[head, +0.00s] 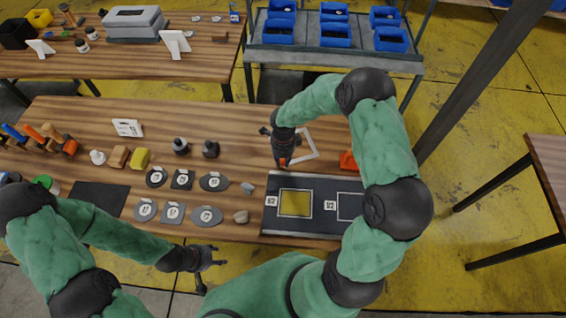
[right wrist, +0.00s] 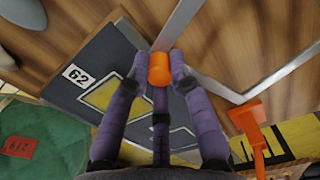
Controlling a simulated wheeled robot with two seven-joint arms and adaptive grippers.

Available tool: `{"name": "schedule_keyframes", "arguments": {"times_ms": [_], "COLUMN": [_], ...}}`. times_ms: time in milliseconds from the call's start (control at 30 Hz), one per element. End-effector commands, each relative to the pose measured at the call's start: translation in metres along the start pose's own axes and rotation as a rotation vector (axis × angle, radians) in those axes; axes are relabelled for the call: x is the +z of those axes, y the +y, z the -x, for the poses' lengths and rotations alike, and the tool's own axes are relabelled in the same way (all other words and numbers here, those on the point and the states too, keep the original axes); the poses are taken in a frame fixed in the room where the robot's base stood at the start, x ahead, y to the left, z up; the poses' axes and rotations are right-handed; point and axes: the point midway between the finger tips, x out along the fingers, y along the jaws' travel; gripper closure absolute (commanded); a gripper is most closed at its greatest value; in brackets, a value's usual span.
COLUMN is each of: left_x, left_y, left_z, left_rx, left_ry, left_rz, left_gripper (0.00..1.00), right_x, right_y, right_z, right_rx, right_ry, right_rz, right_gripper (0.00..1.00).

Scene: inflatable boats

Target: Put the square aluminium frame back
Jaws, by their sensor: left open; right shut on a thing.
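The square aluminium frame (head: 308,144) is a thin pale metal outline, partly hidden behind my right gripper in the head view. In the right wrist view its bars (right wrist: 203,82) run from the top to a corner and off to the right. My right gripper (head: 284,163) is shut on an orange grip (right wrist: 159,69) that meets one bar of the frame. Just nearer is a dark board (head: 323,182) with two marked squares; the left one is a yellow area (head: 295,203) beside a label reading 62 (right wrist: 75,75). My left gripper (head: 212,258) is open and empty off the table's front edge.
An orange object (head: 347,160) stands right of the frame, behind the board. A metal rack with blue bins (head: 335,35) stands behind.

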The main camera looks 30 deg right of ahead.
Motion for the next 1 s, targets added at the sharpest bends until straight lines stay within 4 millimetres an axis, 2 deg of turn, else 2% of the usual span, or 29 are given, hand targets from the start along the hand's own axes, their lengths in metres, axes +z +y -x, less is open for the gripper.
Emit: {"name": "schedule_keyframes", "arguments": {"times_ms": [33,133,400,967,1000], "left_x": [0.000,0.000,0.000,-0.001,-0.001], "left_y": [0.000,-0.001,-0.001,-0.006,-0.005], "left_z": [-0.001,-0.001,-0.002,-0.016,-0.015], "left_rx": [0.000,0.000,0.000,0.000,0.000], "left_ry": [0.000,0.000,0.000,0.000,0.000], "left_rz": [0.000,0.000,0.000,0.000,0.000], "left_gripper": [0.53,0.53,0.53,0.53,0.53], "right_x": [0.000,0.000,0.000,0.000,0.000], "right_y": [0.001,0.001,0.000,0.000,0.001], "right_z": [-0.009,-0.019,-0.020,-0.030,-0.029], "right_rx": [0.003,0.001,-0.001,0.000,0.001], "right_ry": [0.001,0.000,-0.001,0.000,0.000], "right_rz": [0.001,0.000,0.000,0.000,0.000], "right_gripper": [1.00,1.00,1.00,1.00,0.66]}}
